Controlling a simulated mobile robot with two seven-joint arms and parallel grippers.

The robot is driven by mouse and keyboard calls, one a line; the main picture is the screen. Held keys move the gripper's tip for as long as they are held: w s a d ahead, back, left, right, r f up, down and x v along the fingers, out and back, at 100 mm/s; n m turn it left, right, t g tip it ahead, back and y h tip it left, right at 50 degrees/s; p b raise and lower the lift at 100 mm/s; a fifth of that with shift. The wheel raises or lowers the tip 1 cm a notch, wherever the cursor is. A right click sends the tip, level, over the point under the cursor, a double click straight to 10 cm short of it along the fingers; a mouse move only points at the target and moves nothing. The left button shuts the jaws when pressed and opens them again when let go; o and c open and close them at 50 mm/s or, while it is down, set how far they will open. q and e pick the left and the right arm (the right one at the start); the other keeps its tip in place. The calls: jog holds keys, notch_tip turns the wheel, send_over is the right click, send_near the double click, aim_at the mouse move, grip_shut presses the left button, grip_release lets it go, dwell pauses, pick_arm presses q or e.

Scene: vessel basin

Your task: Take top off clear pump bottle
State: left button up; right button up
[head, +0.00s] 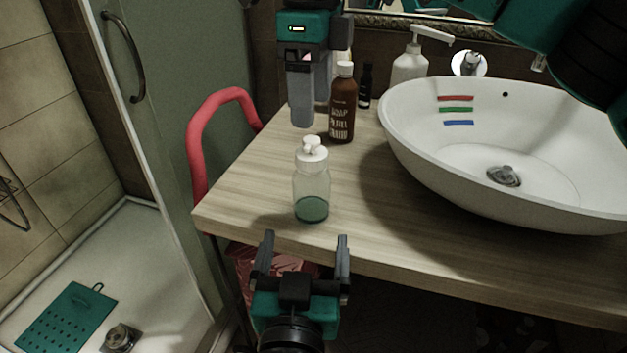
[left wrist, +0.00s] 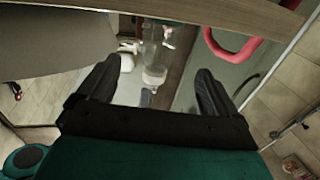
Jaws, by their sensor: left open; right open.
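The clear pump bottle (head: 312,188) stands upright near the table's front left corner, with a little green liquid at the bottom. Its white top (head: 311,152) is on it. My left gripper (head: 305,240) is open and empty in front of the table edge, nearer the camera than the bottle and apart from it. In the left wrist view the bottle (left wrist: 155,45) shows upside down beyond the open fingers. My right gripper (head: 312,112) is open, pointing down behind the bottle and left of the brown bottle. One right finger partly hides the other.
A brown soap bottle (head: 343,105), a small dark bottle (head: 366,86) and a white pump dispenser (head: 409,66) stand behind. The white basin (head: 400,128) fills the right of the wooden table (head: 250,205). A red rail (head: 196,140) is at left. Wood beside the clear bottle is bare.

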aim_at(310, 203)
pick_arm(q)
jog(key=w, duration=0.8)
jog(key=w+d, duration=0.1)
jog(key=w, duration=0.3)
pick_arm(e)
jog(key=shift+s, duration=0.1)
pick_arm(q)
jog(key=shift+c, duration=0.3)
